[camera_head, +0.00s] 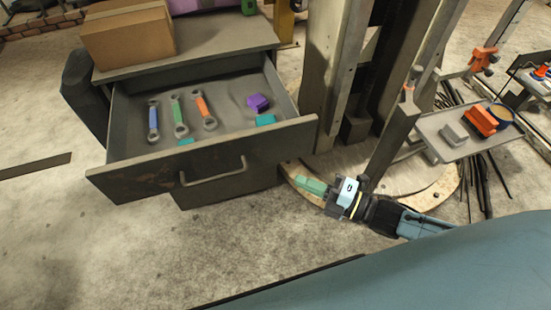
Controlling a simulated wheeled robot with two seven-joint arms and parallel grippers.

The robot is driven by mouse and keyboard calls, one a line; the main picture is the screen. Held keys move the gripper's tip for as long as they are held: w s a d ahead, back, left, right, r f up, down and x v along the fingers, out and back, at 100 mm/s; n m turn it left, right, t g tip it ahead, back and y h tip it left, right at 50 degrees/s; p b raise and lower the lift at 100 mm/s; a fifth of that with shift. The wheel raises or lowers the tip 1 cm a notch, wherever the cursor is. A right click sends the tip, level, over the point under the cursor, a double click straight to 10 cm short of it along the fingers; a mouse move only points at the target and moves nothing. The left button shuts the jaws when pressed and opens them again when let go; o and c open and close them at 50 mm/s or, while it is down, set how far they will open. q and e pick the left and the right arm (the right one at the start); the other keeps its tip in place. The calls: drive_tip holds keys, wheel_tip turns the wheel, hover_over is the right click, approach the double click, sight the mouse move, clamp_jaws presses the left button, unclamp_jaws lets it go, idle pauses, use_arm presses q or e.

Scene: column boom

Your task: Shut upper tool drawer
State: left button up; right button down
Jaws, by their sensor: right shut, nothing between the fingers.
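The upper tool drawer (130,180) of a dark metal cabinet (215,44) is pulled well out toward me. Its front panel carries a bar handle (214,178). Inside lie a blue wrench (153,121), a green wrench (178,115), an orange wrench (204,109), a purple block (257,102) and teal pieces (265,120). My right gripper (312,186) has green fingertips, is shut and empty, and hovers low to the right of the drawer front, apart from it. My left gripper is not in view.
A cardboard box (128,36) sits on the cabinet top. A steel column (335,70) stands right of the cabinet, with a curved floor plate (432,196) below. A tray (432,124) with orange and grey blocks is at the right. The floor before the drawer is clear.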

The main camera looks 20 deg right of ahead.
sight(260, 153)
drive_tip(key=shift+w+a+f+b, duration=0.1)
drive_tip(key=shift+w+a, duration=0.7)
drive_tip(key=shift+w, duration=0.7)
drive_tip(key=shift+w+a+r+b, duration=0.15)
drive_tip(key=shift+w+a, duration=0.7)
drive_tip(key=shift+w, duration=0.6)
drive_tip(key=shift+w+a+f+b, duration=0.15)
drive_tip(key=shift+w+a, duration=0.65)
drive_tip(key=shift+w, duration=0.7)
